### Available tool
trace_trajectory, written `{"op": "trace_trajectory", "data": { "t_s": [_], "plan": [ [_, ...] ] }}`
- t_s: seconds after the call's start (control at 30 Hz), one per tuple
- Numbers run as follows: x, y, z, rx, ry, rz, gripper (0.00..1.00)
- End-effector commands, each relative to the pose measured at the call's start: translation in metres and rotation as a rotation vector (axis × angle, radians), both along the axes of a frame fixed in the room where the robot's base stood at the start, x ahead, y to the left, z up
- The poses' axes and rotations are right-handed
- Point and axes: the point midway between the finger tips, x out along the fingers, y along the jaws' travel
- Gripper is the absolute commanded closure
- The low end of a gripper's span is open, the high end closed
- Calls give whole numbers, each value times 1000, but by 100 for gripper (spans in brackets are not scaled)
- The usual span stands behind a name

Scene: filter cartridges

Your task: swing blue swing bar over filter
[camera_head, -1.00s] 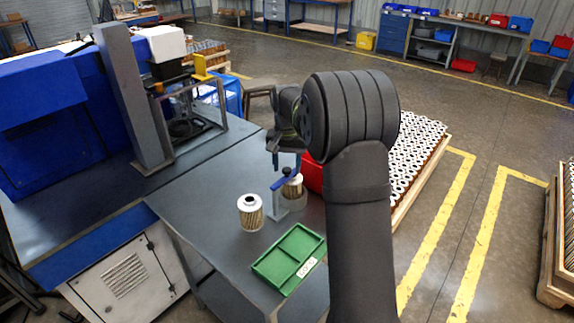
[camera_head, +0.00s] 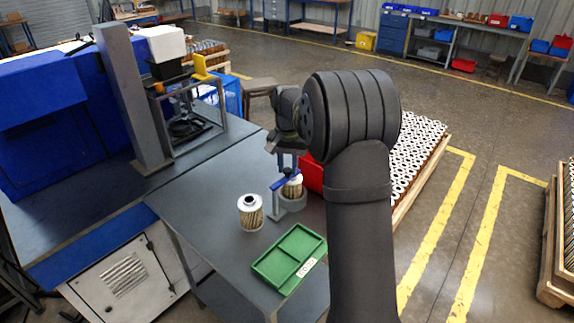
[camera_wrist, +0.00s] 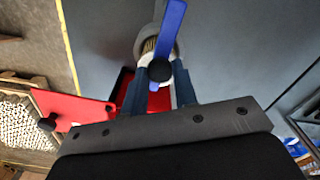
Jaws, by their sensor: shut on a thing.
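The blue swing bar (camera_head: 284,182) sits on top of a grey post (camera_head: 277,203) beside a holder. It also shows in the wrist view (camera_wrist: 172,28), with a black knob (camera_wrist: 160,71) near its end. My gripper (camera_head: 288,168) points down and is shut on the swing bar's end near the knob; its fingers are on both sides in the wrist view (camera_wrist: 161,97). A filter (camera_head: 293,188) stands upright in the grey round holder (camera_head: 293,203). In the wrist view the bar passes over part of this filter (camera_wrist: 148,45), and the gripper hides some of it.
A second filter (camera_head: 250,212) stands upright on the dark table (camera_head: 215,195), left of the post. A green compartment tray (camera_head: 270,268) lies at the front. A red bin (camera_head: 313,176) is right of the holder, partly behind my arm.

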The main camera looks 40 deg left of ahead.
Motion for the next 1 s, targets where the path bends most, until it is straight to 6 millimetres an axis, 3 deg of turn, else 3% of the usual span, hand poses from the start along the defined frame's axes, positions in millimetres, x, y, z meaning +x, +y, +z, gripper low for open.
{"op": "trace_trajectory", "data": {
  "t_s": [1.0],
  "plan": [
    [-23, -42, 1, 1, 0, -888, 100]
  ]
}}
